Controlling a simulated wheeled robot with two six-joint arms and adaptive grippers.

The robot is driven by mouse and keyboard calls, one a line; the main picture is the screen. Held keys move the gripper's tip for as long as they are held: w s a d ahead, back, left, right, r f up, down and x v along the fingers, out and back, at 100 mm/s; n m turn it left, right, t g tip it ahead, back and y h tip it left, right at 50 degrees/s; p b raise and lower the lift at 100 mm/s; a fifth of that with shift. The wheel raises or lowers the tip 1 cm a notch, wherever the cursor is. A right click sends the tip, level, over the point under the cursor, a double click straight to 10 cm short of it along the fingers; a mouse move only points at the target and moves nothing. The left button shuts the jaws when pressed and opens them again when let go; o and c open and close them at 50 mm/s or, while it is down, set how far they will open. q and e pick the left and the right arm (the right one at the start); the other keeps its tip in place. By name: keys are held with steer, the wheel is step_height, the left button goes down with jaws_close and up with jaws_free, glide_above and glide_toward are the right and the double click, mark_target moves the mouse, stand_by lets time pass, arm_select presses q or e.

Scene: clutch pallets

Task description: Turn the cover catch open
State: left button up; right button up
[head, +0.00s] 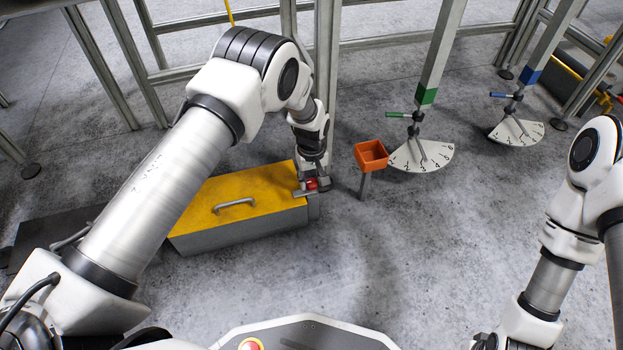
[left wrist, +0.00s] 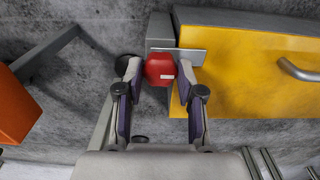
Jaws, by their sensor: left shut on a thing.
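The yellow cover (head: 255,189) lies flat and closed on a low grey box (head: 235,232). A red catch knob (head: 311,184) on a grey plate (head: 301,193) sits at the cover's right end. In the left wrist view the red knob (left wrist: 160,70) lies between the fingertips, and its grey plate (left wrist: 190,54) reaches over the edge of the yellow cover (left wrist: 235,60). My left gripper (head: 312,178) points down and is shut on the red knob; its fingers also show in the left wrist view (left wrist: 160,75). My right gripper is out of view.
A grey handle (head: 234,204) stands up from the cover. An orange open box (head: 371,156) on a post is close to the right of my left gripper. Levers with white dials (head: 421,155) stand farther right. The floor in front is clear.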

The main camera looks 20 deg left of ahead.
arm_select(q)
steer(key=m+p, duration=0.3)
steer(key=shift+r, duration=0.2)
steer(key=m+p, duration=0.2)
steer(key=m, duration=0.2)
steer(key=shift+f+p, duration=0.1)
steer(key=shift+p, duration=0.25)
steer(key=m+p, duration=0.2)
steer(key=m, duration=0.3)
steer(key=m+p, duration=0.1)
steer(key=m, duration=0.5)
steer(key=shift+f, duration=0.15)
steer(key=o, duration=1.1)
steer(key=shift+o, duration=0.2)
